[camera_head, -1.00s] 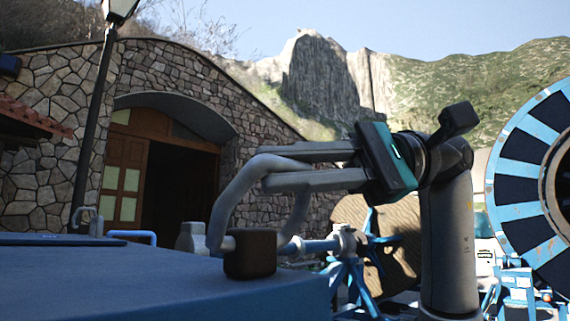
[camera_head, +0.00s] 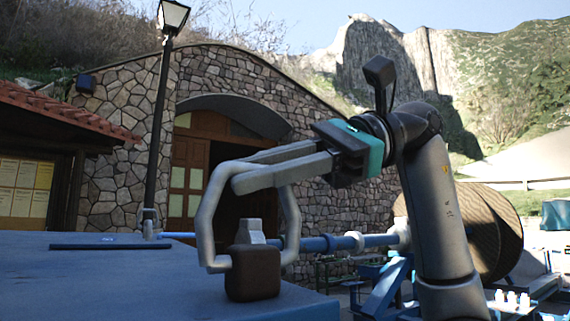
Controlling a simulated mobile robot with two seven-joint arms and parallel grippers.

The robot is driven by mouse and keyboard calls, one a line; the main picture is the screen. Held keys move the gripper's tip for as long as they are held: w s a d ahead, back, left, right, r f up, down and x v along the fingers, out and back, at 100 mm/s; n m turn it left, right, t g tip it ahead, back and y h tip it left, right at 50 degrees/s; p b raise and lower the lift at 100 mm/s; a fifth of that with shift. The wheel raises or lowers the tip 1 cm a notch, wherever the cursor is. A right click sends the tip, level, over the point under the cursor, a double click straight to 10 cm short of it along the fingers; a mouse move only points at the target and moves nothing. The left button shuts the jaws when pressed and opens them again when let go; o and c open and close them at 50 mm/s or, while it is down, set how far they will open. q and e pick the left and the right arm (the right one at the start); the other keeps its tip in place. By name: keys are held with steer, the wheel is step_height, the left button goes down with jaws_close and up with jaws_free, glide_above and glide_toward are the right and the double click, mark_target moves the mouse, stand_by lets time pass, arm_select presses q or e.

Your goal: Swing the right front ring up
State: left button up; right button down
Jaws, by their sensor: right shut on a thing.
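The right front ring (camera_head: 206,235) is a thick grey metal loop hinged at a dark brown block (camera_head: 254,274). The block sits near the front edge of a blue top surface (camera_head: 130,285). The ring stands up, with one leg on each side of the block. My right gripper (camera_head: 245,178) reaches in from the right and is shut on the top of the ring. Its fingers hide the ring's top bar. My left gripper is not in view.
A smaller grey ring (camera_head: 150,222) stands at the far side of the blue surface. A dark bar (camera_head: 110,246) lies on it. A blue shaft (camera_head: 320,243) runs behind the block. A lamp post (camera_head: 158,140) and stone building (camera_head: 330,135) are farther back.

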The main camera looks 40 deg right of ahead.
steer(key=shift+w+d+f+m+g, duration=0.15)
steer(key=shift+w+m+g, duration=0.15)
steer(key=shift+w+m, duration=0.3)
steer(key=c, duration=0.8)
jaws_free()
steer(key=shift+w, duration=0.1)
steer(key=shift+c, duration=0.2)
